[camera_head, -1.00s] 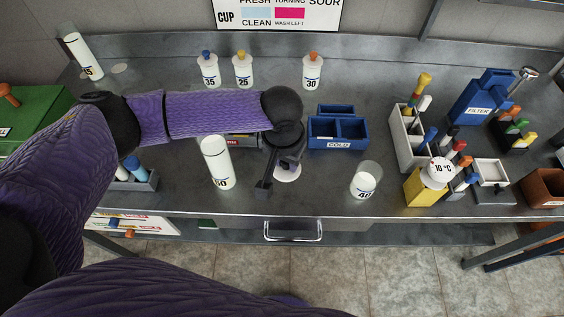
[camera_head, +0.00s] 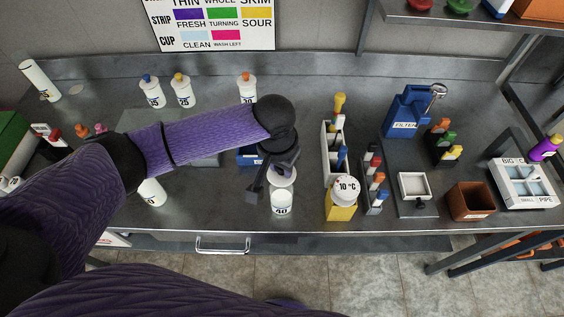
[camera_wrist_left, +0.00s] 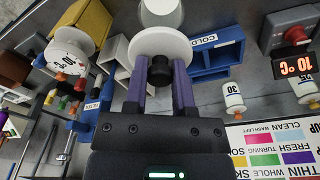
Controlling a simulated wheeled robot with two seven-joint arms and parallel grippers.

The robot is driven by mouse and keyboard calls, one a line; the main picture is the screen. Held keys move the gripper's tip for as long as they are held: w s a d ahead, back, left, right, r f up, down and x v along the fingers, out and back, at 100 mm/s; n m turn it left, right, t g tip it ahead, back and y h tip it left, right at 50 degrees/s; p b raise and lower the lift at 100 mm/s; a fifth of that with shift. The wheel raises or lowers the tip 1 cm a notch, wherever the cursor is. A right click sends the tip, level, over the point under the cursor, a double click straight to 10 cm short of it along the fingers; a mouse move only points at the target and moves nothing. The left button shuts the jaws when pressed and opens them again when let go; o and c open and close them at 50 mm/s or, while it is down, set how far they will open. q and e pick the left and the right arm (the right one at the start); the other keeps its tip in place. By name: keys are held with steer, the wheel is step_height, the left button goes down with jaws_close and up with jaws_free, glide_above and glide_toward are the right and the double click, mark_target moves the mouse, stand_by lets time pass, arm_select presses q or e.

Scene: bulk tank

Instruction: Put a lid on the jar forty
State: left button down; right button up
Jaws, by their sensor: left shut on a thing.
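My left gripper (camera_head: 281,165) is shut on the black knob (camera_wrist_left: 160,72) of a white round lid (camera_head: 283,182). The lid also shows in the wrist view (camera_wrist_left: 160,44) as a flat white disc between the purple fingers. The jar forty (camera_head: 281,209) stands upright on the counter, below the lid in the head view. The jar also shows in the wrist view (camera_wrist_left: 162,12), just beyond the lid and partly hidden by it. I cannot tell whether the lid touches the rim. My right gripper is not in view.
A yellow block with a white 10 °C dial (camera_head: 344,190) stands just right of the jar. The blue cold box (camera_head: 249,157) is behind, partly hidden by my arm. Another white jar (camera_head: 152,192) stands to the left.

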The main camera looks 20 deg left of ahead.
arm_select(q)
steer(key=shift+r+p, duration=0.25)
steer(key=shift+p, duration=0.1)
step_height(320, 180, down, 2)
steer(key=shift+f+b, duration=0.1)
steer(key=shift+b, duration=0.5)
steer(key=shift+f+b, duration=0.55)
steer(key=shift+f, duration=0.8)
steer(key=shift+f+b, duration=0.55)
steer(key=shift+f, duration=0.5)
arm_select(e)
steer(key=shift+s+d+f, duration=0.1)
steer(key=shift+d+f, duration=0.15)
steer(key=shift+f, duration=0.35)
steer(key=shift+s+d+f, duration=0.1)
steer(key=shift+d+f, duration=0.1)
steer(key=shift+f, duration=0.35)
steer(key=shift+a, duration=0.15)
